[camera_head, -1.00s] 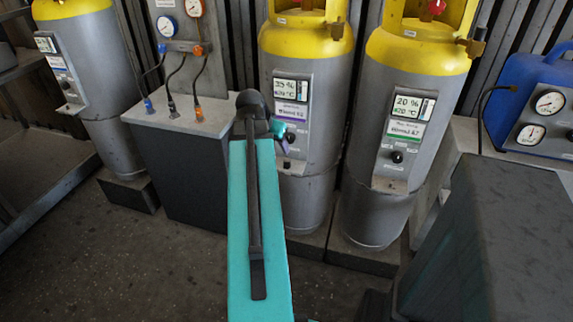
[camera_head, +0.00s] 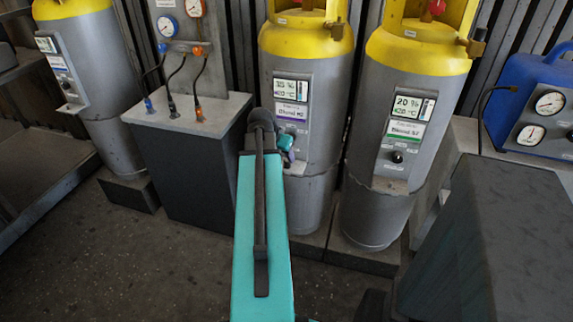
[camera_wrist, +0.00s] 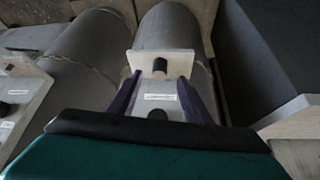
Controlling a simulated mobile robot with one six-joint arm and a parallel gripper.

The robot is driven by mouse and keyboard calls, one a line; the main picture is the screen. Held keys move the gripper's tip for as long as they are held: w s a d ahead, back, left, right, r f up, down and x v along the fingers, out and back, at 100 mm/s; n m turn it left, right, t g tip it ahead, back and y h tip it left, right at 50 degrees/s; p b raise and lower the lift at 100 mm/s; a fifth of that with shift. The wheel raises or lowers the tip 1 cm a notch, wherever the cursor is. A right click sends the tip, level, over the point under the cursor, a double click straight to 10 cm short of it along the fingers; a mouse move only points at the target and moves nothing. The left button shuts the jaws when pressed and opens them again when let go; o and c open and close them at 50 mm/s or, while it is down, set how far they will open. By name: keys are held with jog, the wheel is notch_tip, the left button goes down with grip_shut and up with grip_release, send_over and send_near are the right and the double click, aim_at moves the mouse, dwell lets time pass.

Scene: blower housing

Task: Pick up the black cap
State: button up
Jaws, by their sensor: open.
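The black cap (camera_wrist: 160,66) shows in the wrist view on a pale ledge (camera_wrist: 184,62) at the end of a panel on a grey cylinder. My gripper (camera_wrist: 159,82) is open, with a purple finger on either side of the panel. The cap lies just beyond the fingertips, between their lines, and nothing is held. A black knob (camera_wrist: 157,115) sits nearer, partly hidden by my gripper body. In the head view my gripper (camera_head: 290,157) is mostly behind my arm at the middle cylinder's panel (camera_head: 291,99). The cap is hidden there.
A second grey cylinder (camera_head: 384,211) with a similar panel stands close on the right. A grey cabinet (camera_head: 190,175) with hoses stands left. A blue case with gauges (camera_head: 535,105) is at the right. A dark block (camera_head: 510,240) fills the lower right.

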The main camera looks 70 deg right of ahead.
aim_at(286, 161)
jog(key=shift+f, duration=0.1)
dwell(0.3)
jog(key=shift+p+x, duration=0.3)
jog(key=shift+x, duration=2.3)
jog(key=shift+s, duration=0.1)
jog(key=c, duration=1.1)
